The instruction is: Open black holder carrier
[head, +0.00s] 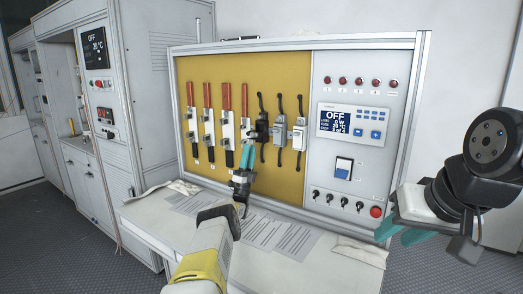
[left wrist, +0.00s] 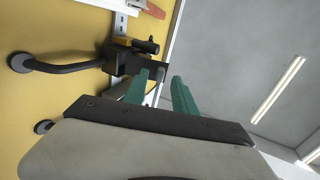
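The black holder (head: 262,128) is mounted on the yellow panel, with black cables above and below it. In the left wrist view the black holder (left wrist: 128,62) lies just beyond the fingertips, with a small dark knob-like part sticking out. My left gripper (head: 249,152) is just below and left of the holder in the head view, its teal fingers pointing up. In the left wrist view the left gripper's fingers (left wrist: 160,78) are apart, one overlapping the holder's edge; contact cannot be told. My right gripper (head: 399,232) is open and empty, right of the panel.
Red-handled fuse holders (head: 226,125) stand left of the black holder, and grey holders (head: 299,133) right of it. A control panel (head: 353,124) with display and buttons is further right. Papers (head: 262,234) and cloths lie on the white bench (head: 150,215).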

